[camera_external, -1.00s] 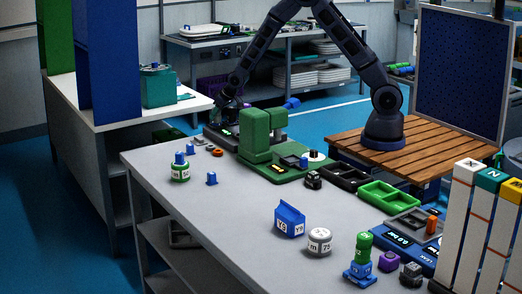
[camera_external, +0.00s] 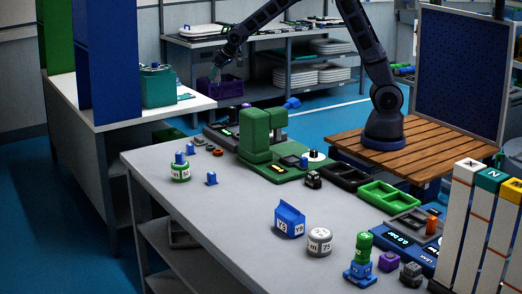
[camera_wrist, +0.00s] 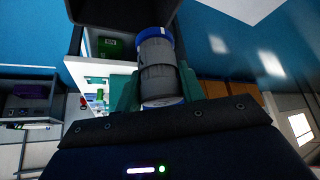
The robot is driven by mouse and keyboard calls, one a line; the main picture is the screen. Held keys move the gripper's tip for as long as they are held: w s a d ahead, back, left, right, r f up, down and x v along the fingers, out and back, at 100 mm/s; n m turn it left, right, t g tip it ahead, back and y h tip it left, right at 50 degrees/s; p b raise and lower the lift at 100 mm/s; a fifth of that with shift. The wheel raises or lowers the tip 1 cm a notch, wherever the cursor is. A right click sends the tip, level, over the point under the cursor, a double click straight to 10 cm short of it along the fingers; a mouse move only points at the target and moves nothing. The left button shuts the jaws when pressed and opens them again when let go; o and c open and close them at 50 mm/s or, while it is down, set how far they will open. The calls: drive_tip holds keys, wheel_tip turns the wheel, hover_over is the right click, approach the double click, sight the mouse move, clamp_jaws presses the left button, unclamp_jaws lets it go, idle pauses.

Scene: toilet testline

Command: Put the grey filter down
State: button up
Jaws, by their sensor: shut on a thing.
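The grey filter (camera_wrist: 157,70) is a grey cylinder with a blue band at its top end, seen close up in the wrist view. My gripper (camera_wrist: 156,92) is shut on it, with a greenish finger on each side. In the external view my gripper (camera_external: 214,73) is raised beyond the far left end of the grey table (camera_external: 235,215). The filter is too small to make out there.
A dark grey device (camera_external: 222,133) and a green machine (camera_external: 257,138) stand at the table's far end. A green-white jar (camera_external: 180,172), a blue carton (camera_external: 289,220) and a grey-white jar (camera_external: 319,242) stand nearer. The table's left front is bare.

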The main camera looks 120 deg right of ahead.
drive_tip(key=w+a+f+n, duration=0.15)
drive_tip(key=w+a, duration=0.25)
drive_tip(key=a, duration=0.4)
drive_tip(key=w+a+f+t, duration=0.15)
drive_tip(key=w+a, duration=0.25)
drive_tip(key=a, duration=0.4)
drive_tip(key=w+a+f+n+g, duration=0.1)
drive_tip(key=w+a+f, duration=0.1)
drive_tip(key=w+a, duration=0.45)
drive_tip(key=a+r+n+t+y, duration=0.1)
drive_tip(key=a+r+n+y, duration=0.1)
drive_tip(key=a, duration=2.6)
drive_tip(key=shift+w+f, duration=0.15)
drive_tip(key=shift+f, duration=4.9)
drive_tip(key=shift+w+f, duration=0.1)
drive_tip(key=shift+f, duration=4.9)
drive_tip(key=shift+f, duration=0.1)
drive_tip(key=o, duration=1)
